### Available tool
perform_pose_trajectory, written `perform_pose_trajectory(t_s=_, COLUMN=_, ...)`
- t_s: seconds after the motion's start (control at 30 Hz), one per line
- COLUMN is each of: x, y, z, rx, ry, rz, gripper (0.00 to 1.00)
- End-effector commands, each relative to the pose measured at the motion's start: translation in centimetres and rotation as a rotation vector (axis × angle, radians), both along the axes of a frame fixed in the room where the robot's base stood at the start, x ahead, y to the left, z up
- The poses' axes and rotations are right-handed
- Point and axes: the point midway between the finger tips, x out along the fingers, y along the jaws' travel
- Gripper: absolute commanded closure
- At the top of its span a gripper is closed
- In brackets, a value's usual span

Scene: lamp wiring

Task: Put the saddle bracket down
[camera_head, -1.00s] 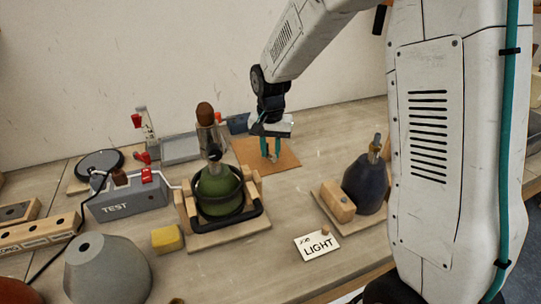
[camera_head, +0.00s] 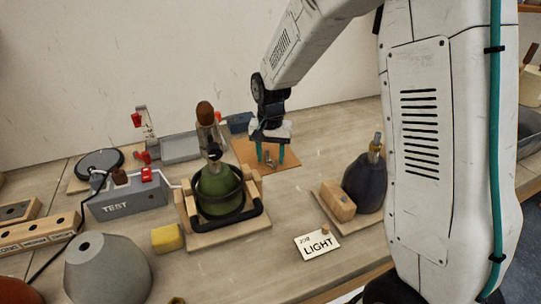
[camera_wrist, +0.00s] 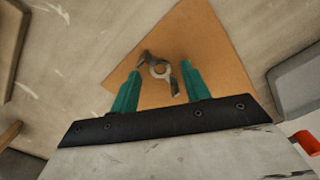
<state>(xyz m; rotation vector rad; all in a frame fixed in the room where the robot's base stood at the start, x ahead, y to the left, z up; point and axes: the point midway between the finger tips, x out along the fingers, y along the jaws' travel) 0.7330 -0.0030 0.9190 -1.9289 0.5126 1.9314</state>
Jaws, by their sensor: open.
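The saddle bracket (camera_wrist: 160,69) is a small grey metal piece with a round hole and bent ends. It lies on the tan mat (camera_wrist: 205,40), between and just beyond my fingertips in the wrist view. In the head view the bracket (camera_head: 267,158) is a small dark shape on the mat (camera_head: 288,161), partly hidden by my fingers. My gripper (camera_head: 270,164) is over the mat with its teal fingers pointing down. In the wrist view my gripper (camera_wrist: 158,75) is open, with a gap on both sides of the bracket.
A green bottle-shaped lamp base (camera_head: 219,190) sits in a wooden cradle in front. A dark blue lamp base (camera_head: 366,185) stands to the right. The bench between the mat and the LIGHT card (camera_head: 317,244) is mostly clear.

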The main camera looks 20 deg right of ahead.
Motion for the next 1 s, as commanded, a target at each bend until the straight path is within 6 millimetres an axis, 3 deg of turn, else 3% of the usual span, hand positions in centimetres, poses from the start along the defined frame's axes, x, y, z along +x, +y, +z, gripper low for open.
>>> perform_pose_trajectory(t_s=0.5, x=0.1, y=0.0, z=9.9, rx=0.0, ry=-0.004, rz=0.0, gripper=0.54)
perform_pose_trajectory(t_s=0.87, x=-0.3, y=0.0, z=12.0, rx=0.0, ry=-0.001, rz=0.004, gripper=0.54)
perform_pose_trajectory(t_s=1.0, x=-2.8, y=-0.4, z=14.0, rx=0.0, ry=-0.016, rz=0.044, gripper=0.54)
